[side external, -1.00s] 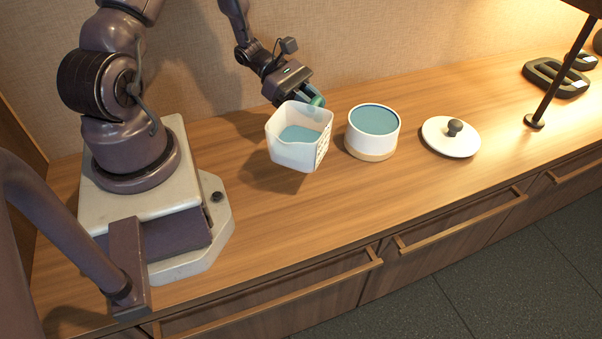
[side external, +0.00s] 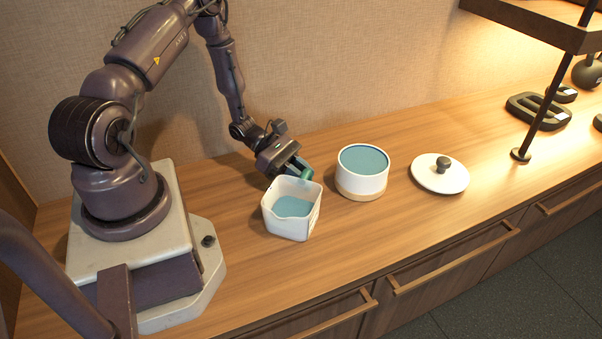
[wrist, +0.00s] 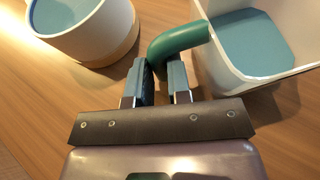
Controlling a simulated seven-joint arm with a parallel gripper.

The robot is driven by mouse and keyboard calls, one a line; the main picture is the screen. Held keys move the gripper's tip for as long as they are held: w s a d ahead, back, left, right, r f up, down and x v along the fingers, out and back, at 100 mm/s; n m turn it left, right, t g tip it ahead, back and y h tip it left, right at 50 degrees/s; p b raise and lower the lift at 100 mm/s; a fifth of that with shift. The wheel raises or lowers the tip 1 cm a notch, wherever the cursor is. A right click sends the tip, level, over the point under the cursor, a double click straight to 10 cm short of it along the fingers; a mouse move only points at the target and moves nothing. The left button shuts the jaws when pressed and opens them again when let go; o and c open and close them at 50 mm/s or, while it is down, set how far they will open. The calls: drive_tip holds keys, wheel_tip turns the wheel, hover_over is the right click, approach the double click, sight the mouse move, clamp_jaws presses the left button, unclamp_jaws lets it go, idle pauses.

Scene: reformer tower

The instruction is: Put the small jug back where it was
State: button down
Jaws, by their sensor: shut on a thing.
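The small jug (side external: 288,226) is a white, squarish, open-topped vessel with blue-green liquid inside and a green handle. It stands nearly upright, on or just above the wooden counter, left of the round canister. My gripper (side external: 299,174) is shut on the jug's handle from behind. In the wrist view my gripper (wrist: 160,80) has its fingers on both sides of the green handle (wrist: 180,42), with the jug's wall (wrist: 222,68) at the right. The jug's underside is hidden, so I cannot tell for certain whether it touches the counter.
A round white canister (side external: 360,185) with a wooden base and blue-green contents stands close to the right of the jug. A white lid (side external: 430,179) with a dark knob lies farther right. A dark shelf post (side external: 540,115) rises beyond it. The counter (side external: 250,275) in front is clear.

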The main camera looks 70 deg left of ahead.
drive_tip(key=c, duration=1.1)
unclamp_jaws()
drive_tip(key=shift+o, duration=0.2)
